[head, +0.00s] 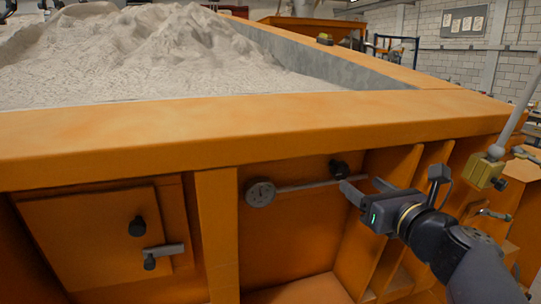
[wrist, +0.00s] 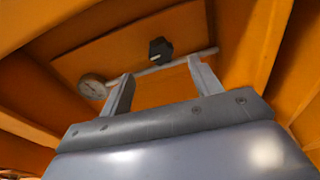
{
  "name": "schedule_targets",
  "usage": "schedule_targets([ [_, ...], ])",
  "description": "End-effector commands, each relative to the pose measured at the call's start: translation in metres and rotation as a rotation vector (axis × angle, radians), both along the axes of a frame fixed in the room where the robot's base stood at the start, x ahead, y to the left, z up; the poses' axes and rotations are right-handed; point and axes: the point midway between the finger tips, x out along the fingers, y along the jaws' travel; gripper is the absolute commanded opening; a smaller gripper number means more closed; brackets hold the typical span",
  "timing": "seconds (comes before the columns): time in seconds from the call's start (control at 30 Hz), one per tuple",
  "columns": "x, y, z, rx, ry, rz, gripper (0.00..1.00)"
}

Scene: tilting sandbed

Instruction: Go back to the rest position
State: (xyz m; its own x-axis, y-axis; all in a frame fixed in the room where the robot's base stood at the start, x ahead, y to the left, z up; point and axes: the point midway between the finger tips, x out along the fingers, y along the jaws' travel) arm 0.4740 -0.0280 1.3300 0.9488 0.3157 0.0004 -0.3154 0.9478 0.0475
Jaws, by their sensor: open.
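My gripper (head: 362,188) is open, with its two grey fingers spread apart and nothing seen between them. In the head view it is at the right of centre, in front of the recessed orange side of the sandbed. In the wrist view the two fingers (wrist: 158,95) point toward a grey rod or pipe (wrist: 185,61). A round gauge (head: 261,192) sits at the rod's left end, left of my gripper. A black knob (head: 339,168) is just above the rod, close to the fingertips. I cannot tell whether the fingers touch the rod.
The sandbed's thick orange rim (head: 240,130) runs above my gripper, with heaped sand (head: 140,50) behind it. Orange ribs (head: 395,190) stand beside my arm. A lever with a brass block (head: 484,171) is at the right. A panel with a latch (head: 105,240) is at the left.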

Motion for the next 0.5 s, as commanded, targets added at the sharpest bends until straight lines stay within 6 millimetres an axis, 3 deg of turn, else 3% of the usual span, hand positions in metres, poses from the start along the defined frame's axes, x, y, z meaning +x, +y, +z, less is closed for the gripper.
schedule_targets([
  [0.4,0.07,0.025,0.0,-0.003,0.003,0.004,0.6],
  [0.5,0.078,0.028,-0.006,-0.054,-0.018,-0.007,0.6],
])
